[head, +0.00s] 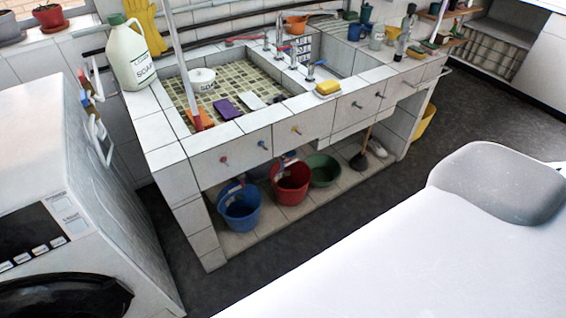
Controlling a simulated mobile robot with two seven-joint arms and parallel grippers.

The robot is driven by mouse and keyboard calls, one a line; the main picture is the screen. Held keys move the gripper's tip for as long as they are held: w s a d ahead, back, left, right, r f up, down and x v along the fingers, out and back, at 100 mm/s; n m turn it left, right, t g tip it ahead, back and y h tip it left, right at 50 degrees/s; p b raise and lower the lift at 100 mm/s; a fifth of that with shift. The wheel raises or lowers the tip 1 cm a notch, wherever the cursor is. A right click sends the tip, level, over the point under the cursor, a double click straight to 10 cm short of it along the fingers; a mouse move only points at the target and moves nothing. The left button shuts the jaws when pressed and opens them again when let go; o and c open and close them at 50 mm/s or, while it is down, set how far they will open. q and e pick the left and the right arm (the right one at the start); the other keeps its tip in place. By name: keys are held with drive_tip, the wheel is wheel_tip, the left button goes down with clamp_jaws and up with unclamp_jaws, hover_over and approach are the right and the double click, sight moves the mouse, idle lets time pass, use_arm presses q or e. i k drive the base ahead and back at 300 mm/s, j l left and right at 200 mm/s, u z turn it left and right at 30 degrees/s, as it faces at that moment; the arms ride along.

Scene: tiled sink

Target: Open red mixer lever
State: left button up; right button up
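A small red lever (285,48) sits by the chrome taps at the back of the tiled sink (141,131). It is too small to tell its exact angle. A blue lever (319,63) is to its right, nearer the front. A chrome tap spout (280,32) rises next to the red lever. Another red handle or pipe piece (243,40) lies further left along the back of the basin; I cannot tell which red part is the mixer lever. Neither of my grippers is in view.
A white soap jug (131,58) stands at the counter's left. Blue (240,207) and red (291,182) buckets are on the lower shelf. A white washing machine (60,190) stands left. Dark floor (240,288) lies in front.

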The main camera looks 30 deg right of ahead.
sight(292, 45)
drive_tip(key=z, duration=0.3)
drive_tip(key=i+l+z, duration=0.2)
drive_tip(key=z, duration=0.15)
drive_tip(key=i+l+z, duration=0.2)
drive_tip(key=z, duration=0.2)
drive_tip(key=i+l+z, duration=0.1)
drive_tip(key=i+z, duration=0.25)
drive_tip(key=i+l+z, duration=0.1)
drive_tip(key=i, duration=0.35)
drive_tip(key=i+l+z, duration=0.1)
drive_tip(key=i, duration=0.35)
